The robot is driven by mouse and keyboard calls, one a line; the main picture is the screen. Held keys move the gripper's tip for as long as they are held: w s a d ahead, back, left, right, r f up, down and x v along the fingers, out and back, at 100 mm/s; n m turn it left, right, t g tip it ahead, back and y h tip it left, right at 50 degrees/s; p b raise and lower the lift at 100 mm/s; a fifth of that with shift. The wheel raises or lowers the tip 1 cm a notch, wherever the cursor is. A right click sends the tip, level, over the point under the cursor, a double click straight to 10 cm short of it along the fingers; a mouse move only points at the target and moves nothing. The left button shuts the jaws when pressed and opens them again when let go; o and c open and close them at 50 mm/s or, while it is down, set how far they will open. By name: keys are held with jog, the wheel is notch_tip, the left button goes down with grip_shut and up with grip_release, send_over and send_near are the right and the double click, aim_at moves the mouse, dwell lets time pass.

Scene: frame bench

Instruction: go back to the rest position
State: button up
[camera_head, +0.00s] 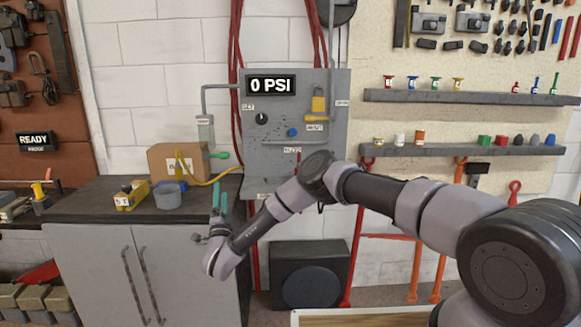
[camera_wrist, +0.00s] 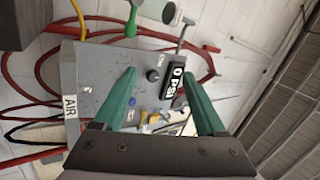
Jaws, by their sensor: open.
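My gripper (camera_head: 219,198) is open and empty in the head view. Its green fingers point upward, in front of the right end of the dark-topped cabinet and below the grey control panel. In the wrist view my gripper (camera_wrist: 160,95) shows two green fingers spread apart with nothing between them. The grey panel (camera_head: 335,140) is on the wall with a display (camera_head: 271,86) reading 0 PSI. The panel also shows in the wrist view (camera_wrist: 95,75), turned on its side. My arm reaches in from the lower right of the head view.
A yellow hose (camera_head: 228,171) runs near the box. Shelves (camera_head: 465,97) with small items are at right. A dark speaker-like box (camera_head: 310,275) stands below.

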jog(key=w+d+r+n+g+y, duration=0.1)
jog(key=w+r+n+g+y, duration=0.3)
jog(key=r, duration=0.6)
jog(key=w+d+r+n+g+y, duration=0.1)
jog(key=w+d+r+n+y, duration=0.1)
jog(key=w+r, duration=0.65)
jog(key=s+d+r+n+g+h, duration=0.2)
jog(key=s+d+r+n+g, duration=0.25)
jog(key=d+r, duration=1)
jog(key=s+d+r+g+h, duration=0.2)
jog(key=s+d+h, duration=0.1)
jog(key=s+d, duration=0.65)
jog(key=s+d+r+g+h, duration=0.2)
jog(key=s+d+r, duration=0.1)
jog(key=s+d, duration=0.65)
jog(key=s+d+f+g, duration=0.1)
jog(key=s+d, duration=0.2)
jog(key=s, duration=0.3)
jog(key=s+d+f+g, duration=0.1)
jog(key=s+d+f, duration=0.1)
jog(key=s+d, duration=0.2)
jog(key=s+d+f+m+g, duration=0.1)
jog(key=s+d, duration=0.3)
jog(key=s, duration=0.6)
jog(key=shift+s+d+f+h, duration=0.2)
jog(key=shift+s+d+h, duration=0.05)
jog(key=shift+h, duration=0.15)
